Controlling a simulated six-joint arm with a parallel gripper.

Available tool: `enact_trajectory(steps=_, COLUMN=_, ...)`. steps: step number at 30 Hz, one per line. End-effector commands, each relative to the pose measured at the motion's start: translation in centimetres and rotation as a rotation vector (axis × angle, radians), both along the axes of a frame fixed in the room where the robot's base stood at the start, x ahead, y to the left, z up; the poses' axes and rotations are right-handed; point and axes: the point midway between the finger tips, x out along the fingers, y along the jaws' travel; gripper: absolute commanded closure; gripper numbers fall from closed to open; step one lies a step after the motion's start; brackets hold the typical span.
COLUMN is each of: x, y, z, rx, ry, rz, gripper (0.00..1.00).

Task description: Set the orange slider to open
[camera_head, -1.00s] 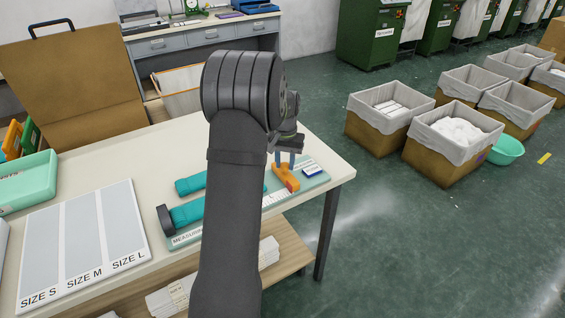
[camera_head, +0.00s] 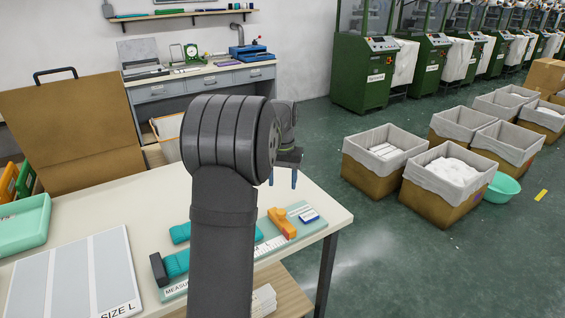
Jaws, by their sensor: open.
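The orange slider (camera_head: 282,223) sits on the pale green measuring board (camera_head: 306,231) near the table's right end. Teal clothlike pieces (camera_head: 176,264) lie on the board's left part, with a dark block (camera_head: 159,269) at their left end. My arm hides the middle of the board. My gripper (camera_head: 282,180) is open, its blue-tipped fingers pointing down. It shows above and behind the slider in the picture, apart from it and holding nothing. I cannot tell which setting the slider is in.
A small blue and white piece (camera_head: 309,216) lies on the board right of the slider. The white size board (camera_head: 72,277) and a mint tray (camera_head: 24,228) are to the left. A brown case (camera_head: 72,135) stands behind the table.

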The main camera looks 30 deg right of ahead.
Motion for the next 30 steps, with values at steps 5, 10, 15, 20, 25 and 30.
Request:
enact_trajectory(steps=5, x=0.0, y=-0.1, z=3.8, rx=-0.003, ry=-0.003, rz=0.000, gripper=0.48)
enact_trajectory(steps=10, x=0.0, y=0.0, z=5.8, rx=-0.001, ry=-0.001, rz=0.000, gripper=0.48)
enact_trajectory(steps=15, x=0.0, y=0.0, z=6.5, rx=-0.001, ry=-0.001, rz=0.000, gripper=0.48)
enact_trajectory(steps=20, x=0.0, y=0.0, z=6.5, rx=-0.001, ry=-0.001, rz=0.000, gripper=0.48)
enact_trajectory(steps=25, x=0.0, y=0.0, z=6.5, rx=-0.001, ry=-0.001, rz=0.000, gripper=0.48)
enact_trajectory(steps=30, x=0.0, y=0.0, z=6.4, rx=0.000, ry=0.000, rz=0.000, gripper=0.48)
